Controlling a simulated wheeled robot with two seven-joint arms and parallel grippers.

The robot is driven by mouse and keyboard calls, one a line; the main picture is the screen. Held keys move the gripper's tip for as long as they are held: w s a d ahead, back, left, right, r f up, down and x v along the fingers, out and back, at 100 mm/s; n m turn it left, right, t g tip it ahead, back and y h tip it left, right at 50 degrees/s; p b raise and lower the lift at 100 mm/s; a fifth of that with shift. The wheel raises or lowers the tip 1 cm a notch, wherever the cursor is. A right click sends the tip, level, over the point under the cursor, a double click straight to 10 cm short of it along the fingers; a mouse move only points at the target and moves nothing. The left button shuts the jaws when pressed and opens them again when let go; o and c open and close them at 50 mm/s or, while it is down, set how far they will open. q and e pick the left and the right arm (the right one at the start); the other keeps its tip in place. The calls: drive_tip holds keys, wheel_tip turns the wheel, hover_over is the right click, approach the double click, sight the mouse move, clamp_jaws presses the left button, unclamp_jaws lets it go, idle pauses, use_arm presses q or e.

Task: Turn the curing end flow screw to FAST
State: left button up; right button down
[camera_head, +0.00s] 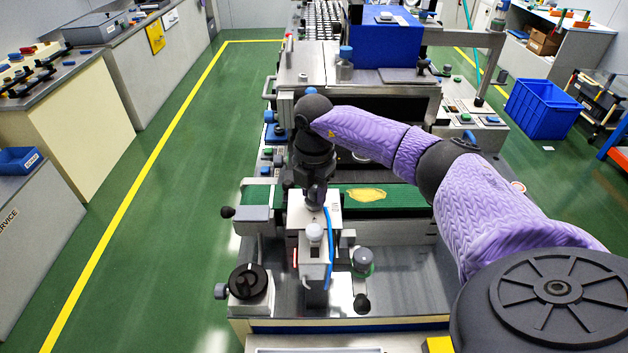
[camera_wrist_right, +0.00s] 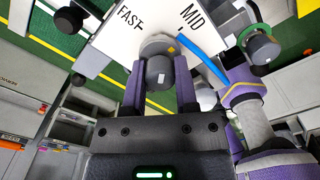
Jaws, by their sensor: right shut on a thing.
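The flow screw (camera_wrist_right: 159,70) is a dark grey round knob with a pale collar on a white panel (camera_wrist_right: 118,50), shown in the right wrist view. The panel carries the word FAST at left and MID at right. A small yellow mark on the collar lies between the words, nearer MID. My right gripper (camera_wrist_right: 159,85) has its two fingers on either side of the knob, shut on it. In the head view, my right gripper (camera_head: 316,196) reaches down onto the white unit (camera_head: 297,215), and its fingers mostly hide the screw. My left gripper is not in view.
A blue hose (camera_head: 329,250) runs down beside the screw. A green-ringed knob (camera_head: 362,260), a black handwheel (camera_head: 248,281) and a black ball handle (camera_head: 228,212) stand close around. A green belt (camera_head: 405,196) passes behind. Open floor (camera_head: 170,230) lies to the left.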

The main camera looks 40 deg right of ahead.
sight(314, 189)
drive_tip(key=n, duration=0.5)
drive_tip(key=shift+r+n, duration=0.1)
drive_tip(key=shift+n, duration=2.3)
drive_tip(key=shift+c, duration=1.9)
unclamp_jaws()
wheel_tip(314, 189, up, 10)
drive_tip(key=shift+f+p, duration=0.1)
drive_tip(key=shift+p, duration=0.25)
